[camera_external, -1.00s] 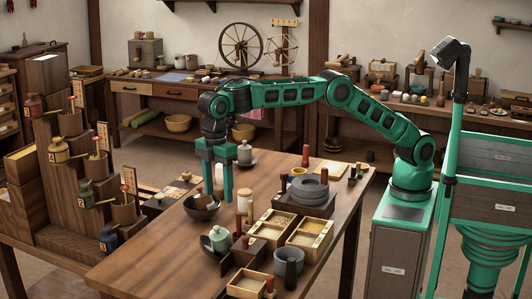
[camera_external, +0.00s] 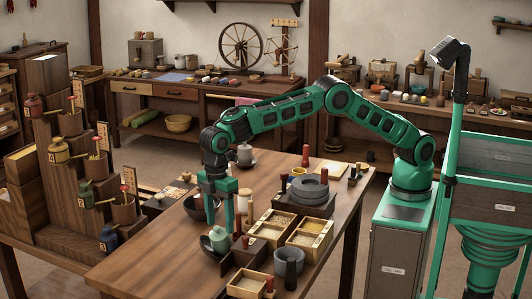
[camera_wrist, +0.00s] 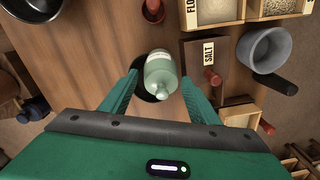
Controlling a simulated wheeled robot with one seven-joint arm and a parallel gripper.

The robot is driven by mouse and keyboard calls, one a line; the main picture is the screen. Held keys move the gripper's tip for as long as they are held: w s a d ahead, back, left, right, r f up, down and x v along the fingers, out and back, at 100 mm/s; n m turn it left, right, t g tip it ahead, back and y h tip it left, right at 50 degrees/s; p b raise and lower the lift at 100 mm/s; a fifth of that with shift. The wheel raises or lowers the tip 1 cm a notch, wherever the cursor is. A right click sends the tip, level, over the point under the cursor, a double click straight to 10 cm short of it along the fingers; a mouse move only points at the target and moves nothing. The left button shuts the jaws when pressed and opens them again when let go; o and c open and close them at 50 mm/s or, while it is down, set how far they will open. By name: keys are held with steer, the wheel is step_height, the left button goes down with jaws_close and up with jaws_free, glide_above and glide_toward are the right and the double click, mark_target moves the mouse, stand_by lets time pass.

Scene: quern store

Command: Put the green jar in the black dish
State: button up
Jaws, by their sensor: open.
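The green jar (camera_external: 218,239), pale green with a knobbed lid, stands upright near the table's front edge. In the wrist view the jar (camera_wrist: 160,72) shows between the two fingers, nearer their tips, with a dark round patch partly hidden behind it. My gripper (camera_external: 221,226) is open, fingers pointing down, just above or around the jar; contact is not clear. The black dish (camera_external: 194,211) stands behind the jar and is partly hidden by my gripper. It also shows, cut off, at the wrist view's top left (camera_wrist: 28,8).
Right of the jar are a dark box labelled SALT (camera_wrist: 205,58) with a red-topped peg, a grey mortar (camera_external: 289,262) and wooden trays of grain (camera_external: 309,235). A grey quern (camera_external: 310,190) stands farther back. The table's left front is bare.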

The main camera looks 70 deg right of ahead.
mark_target(219, 233)
steer(key=f, duration=0.4)
steer(key=shift+a+f, duration=0.3)
steer(key=shift+f, duration=0.1)
steer(key=shift+r, duration=0.1)
steer(key=c, duration=1.1)
